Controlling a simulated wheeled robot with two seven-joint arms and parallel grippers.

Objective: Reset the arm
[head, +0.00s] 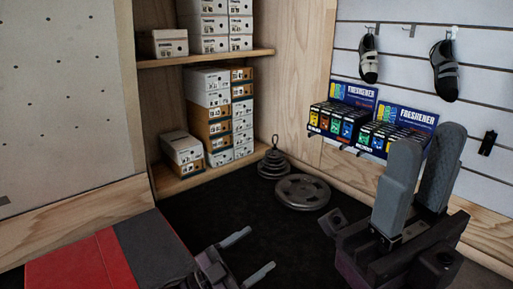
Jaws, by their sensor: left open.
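My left gripper (260,249) is at the bottom middle, low over the dark floor mat, with its two thin fingers apart and nothing between them. My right gripper (429,142) is at the right, with its two thick grey fingers pointing up. A gap shows between these fingers and I see nothing held. It stands in front of the freshener display and hides part of it.
Shelves at the back hold shoe boxes (212,112). Weight plates (302,192) lie on the dark mat (225,210). Freshener boxes (338,118) and climbing shoes (445,70) are on the slatted wall. A red and grey pad (70,265) is at the lower left.

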